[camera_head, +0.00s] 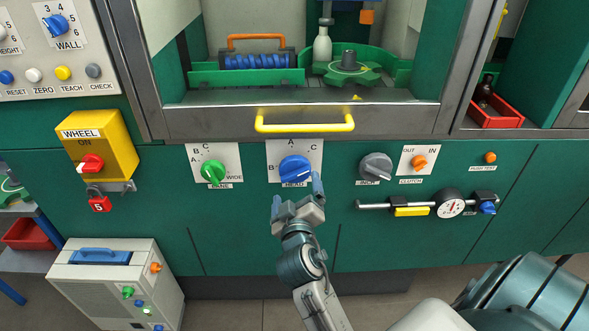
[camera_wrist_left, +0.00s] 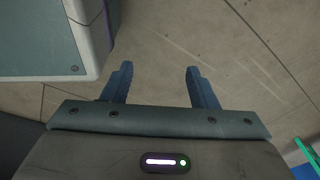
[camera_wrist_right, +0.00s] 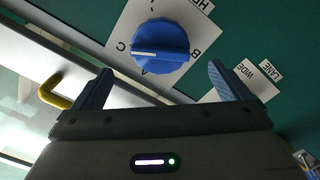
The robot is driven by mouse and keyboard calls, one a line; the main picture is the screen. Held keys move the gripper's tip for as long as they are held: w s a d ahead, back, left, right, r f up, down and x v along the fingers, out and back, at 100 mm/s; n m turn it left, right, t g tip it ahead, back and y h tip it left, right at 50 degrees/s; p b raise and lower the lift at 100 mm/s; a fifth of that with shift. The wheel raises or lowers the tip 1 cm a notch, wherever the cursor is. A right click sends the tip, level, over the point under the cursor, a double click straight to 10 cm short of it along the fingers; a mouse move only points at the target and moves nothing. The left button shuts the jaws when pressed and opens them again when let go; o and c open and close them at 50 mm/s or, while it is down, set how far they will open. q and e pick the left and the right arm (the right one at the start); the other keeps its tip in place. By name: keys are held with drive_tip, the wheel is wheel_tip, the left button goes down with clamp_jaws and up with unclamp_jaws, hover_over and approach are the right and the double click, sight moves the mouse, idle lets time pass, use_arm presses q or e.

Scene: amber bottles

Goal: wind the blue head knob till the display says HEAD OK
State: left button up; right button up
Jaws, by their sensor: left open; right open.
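The blue head knob (camera_head: 295,168) is on a white plate on the green cabinet front, with A, B and C around it and a HEAD label below. In the right wrist view the knob (camera_wrist_right: 161,42) lies ahead of the fingers, and the white line on it points towards C. My right gripper (camera_head: 297,194) is open and empty just below and in front of the knob, with a finger towards each side; contact is not visible. My left gripper (camera_wrist_left: 160,72) is open and empty above the floor, outside the head view. No display with HEAD text is visible.
A green knob (camera_head: 213,171) is left of the blue one, a grey knob (camera_head: 376,167) right. A yellow handle bar (camera_head: 304,125) juts out above. A slide with a round gauge (camera_head: 451,206) is at right. A pale box (camera_head: 115,282) stands lower left; beside it the floor is open.

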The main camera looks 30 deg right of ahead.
sight(295, 176)
drive_tip(key=p+x, duration=0.1)
drive_tip(key=x, duration=0.7)
drive_tip(key=shift+w, duration=0.15)
use_arm(q)
drive_tip(key=s+f, duration=0.1)
drive_tip(key=s, duration=0.1)
drive_tip(key=s+f, duration=0.1)
drive_tip(key=shift+s+a+f, duration=0.2)
drive_tip(key=shift+s+f, duration=0.15)
use_arm(e)
drive_tip(key=c, duration=1)
drive_tip(key=shift+p, duration=0.35)
drive_tip(key=shift+n, duration=0.5)
use_arm(q)
drive_tip(key=shift+s+a+f+p, duration=0.15)
drive_tip(key=shift+s+f, duration=0.15)
drive_tip(key=shift+s, duration=0.3)
drive_tip(key=shift+s+f+p, duration=0.15)
drive_tip(key=shift+s+f, duration=0.1)
drive_tip(key=shift+s, duration=0.35)
use_arm(e)
drive_tip(key=shift+n, duration=0.5)
